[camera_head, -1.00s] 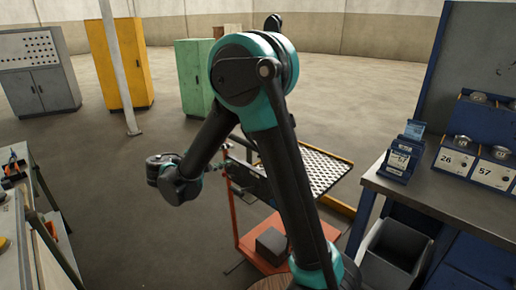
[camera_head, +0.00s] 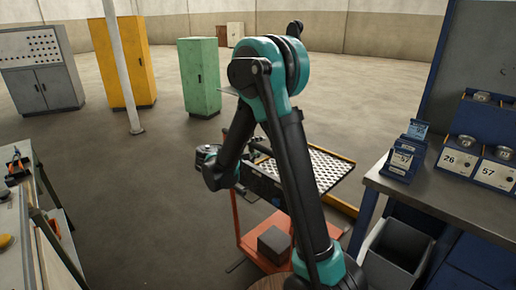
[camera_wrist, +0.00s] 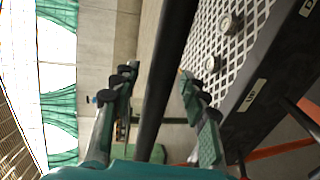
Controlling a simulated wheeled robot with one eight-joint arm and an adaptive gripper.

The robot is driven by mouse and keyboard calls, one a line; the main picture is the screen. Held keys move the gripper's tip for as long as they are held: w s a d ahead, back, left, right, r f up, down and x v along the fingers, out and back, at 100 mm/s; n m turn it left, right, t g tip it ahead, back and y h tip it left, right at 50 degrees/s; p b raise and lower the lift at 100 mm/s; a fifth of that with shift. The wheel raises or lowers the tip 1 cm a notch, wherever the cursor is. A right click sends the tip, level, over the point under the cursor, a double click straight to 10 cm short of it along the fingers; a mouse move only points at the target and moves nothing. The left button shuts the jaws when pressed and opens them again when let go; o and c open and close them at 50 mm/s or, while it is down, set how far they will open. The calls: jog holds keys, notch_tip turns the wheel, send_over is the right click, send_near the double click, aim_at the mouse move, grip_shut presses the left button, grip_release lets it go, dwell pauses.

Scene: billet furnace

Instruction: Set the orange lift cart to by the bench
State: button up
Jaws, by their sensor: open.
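The orange lift cart (camera_head: 240,215) stands on the floor in the middle of the head view, partly hidden behind my arm. It has a perforated tray (camera_head: 325,168) on top and a dark block (camera_head: 274,243) on its low base. In the wrist view the tray (camera_wrist: 235,45) is at the upper right, beside a dark labelled side panel (camera_wrist: 262,85). My gripper (camera_wrist: 158,78) is open, and a dark bar (camera_wrist: 160,95), apparently the cart's handle, passes between its fingers. I cannot tell whether either finger touches it. The bench (camera_head: 450,195) is at the right, near the cart.
A grey bin (camera_head: 395,255) stands under the bench's front edge. The bench carries blue numbered holders (camera_head: 480,160). Another worktable (camera_head: 30,215) is at the left. Green (camera_head: 199,75), yellow (camera_head: 122,62) and grey (camera_head: 40,72) cabinets and a white post (camera_head: 117,65) stand behind. The floor left of the cart is clear.

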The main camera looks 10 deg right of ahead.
grip_shut()
dwell(0.3)
jog(key=shift+d, duration=0.15)
jog(key=r+x, duration=0.3)
jog(key=x, duration=1.1)
jog(key=w+r+x, duration=0.1)
jog(key=r+x, duration=0.1)
jog(key=x, duration=1.3)
jog(key=shift+d+r, duration=0.3)
jog(key=shift+d, duration=0.3)
jog(key=shift+w, duration=0.1)
grip_release()
